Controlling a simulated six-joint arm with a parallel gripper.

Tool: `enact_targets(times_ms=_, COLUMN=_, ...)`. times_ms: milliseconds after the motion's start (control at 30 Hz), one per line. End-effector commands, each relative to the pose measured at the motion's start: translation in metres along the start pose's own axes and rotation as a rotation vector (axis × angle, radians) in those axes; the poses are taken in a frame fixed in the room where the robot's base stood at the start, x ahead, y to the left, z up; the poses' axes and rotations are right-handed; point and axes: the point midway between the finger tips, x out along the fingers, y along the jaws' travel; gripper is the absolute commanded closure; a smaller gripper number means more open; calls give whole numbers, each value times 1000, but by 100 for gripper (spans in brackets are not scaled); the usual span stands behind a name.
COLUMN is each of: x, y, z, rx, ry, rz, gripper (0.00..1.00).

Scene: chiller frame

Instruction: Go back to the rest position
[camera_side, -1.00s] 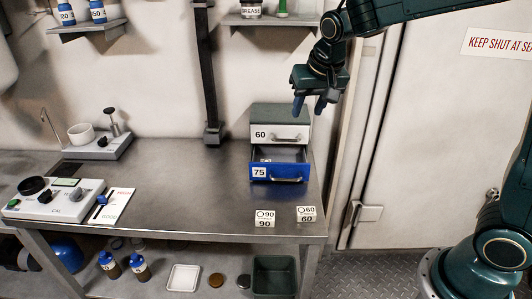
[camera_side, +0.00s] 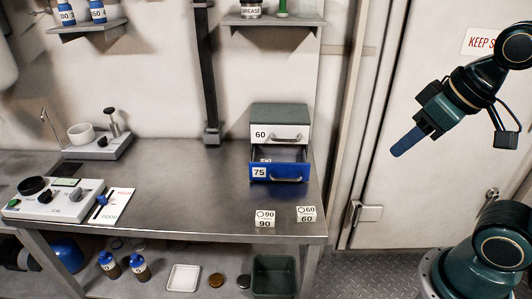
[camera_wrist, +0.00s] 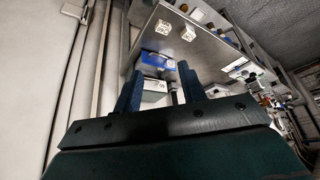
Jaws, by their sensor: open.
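My gripper (camera_side: 408,143) is in the air to the right of the steel bench, in front of the white door. In the side view its fingers overlap and point down and left. In the wrist view the two blue fingers (camera_wrist: 160,92) stand apart with nothing between them. The drawer box stands on the bench's right part. Its upper drawer, marked 60 (camera_side: 262,134), is shut. Its lower blue drawer, marked 75 (camera_side: 260,172), is pulled out, and a small pale item lies in it.
Two small white blocks, marked 90 (camera_side: 265,219) and 60 (camera_side: 307,214), sit at the bench's front right edge. A control panel (camera_side: 45,208) and a card with a blue-knobbed lever (camera_side: 110,207) are at the left. A green bin (camera_side: 274,262) stands below. The space around my gripper is clear.

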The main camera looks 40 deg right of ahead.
Motion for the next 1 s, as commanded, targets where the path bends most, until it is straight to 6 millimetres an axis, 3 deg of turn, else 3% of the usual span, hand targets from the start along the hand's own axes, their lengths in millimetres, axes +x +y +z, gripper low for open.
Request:
enact_targets(times_ms=200, x=-2, y=-1, z=14, rx=-30, ry=7, rz=-7, gripper=59)
enact_targets(times_ms=1000, x=-2, y=-1, z=14, rx=-29, ry=7, rz=-7, gripper=59)
